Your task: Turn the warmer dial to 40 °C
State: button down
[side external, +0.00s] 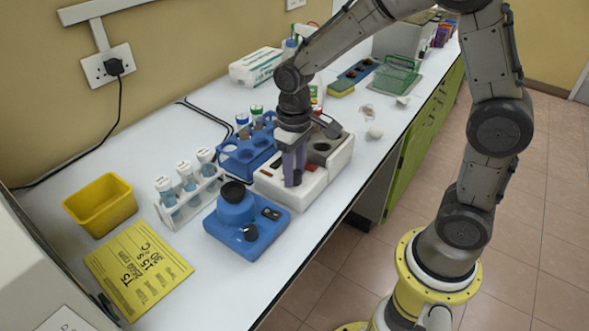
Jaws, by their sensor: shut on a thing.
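The warmer (307,192) is a white block-shaped device in the middle of the bench, with a grey well part and a small red patch on top. My gripper (293,182) points straight down over its front part. Its fingers are shut on the warmer's dial, which they mostly hide. A dark bit shows at the fingertips. The dial's pointer and scale marks cannot be read in this view, so its setting is not visible.
A blue device with a black knob (250,232) stands close in front-left. A blue rack (238,160) and a white tube rack (190,203) stand left of the warmer. A yellow tub (100,204) and yellow card (137,268) lie farther left. The bench edge runs close on the right.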

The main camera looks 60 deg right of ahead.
aim_at(295, 173)
jog(key=shift+r+m, duration=0.1)
jog(key=shift+m, duration=0.4)
jog(key=shift+c, duration=2.3)
grip_release()
notch_tip(295, 173, up, 14)
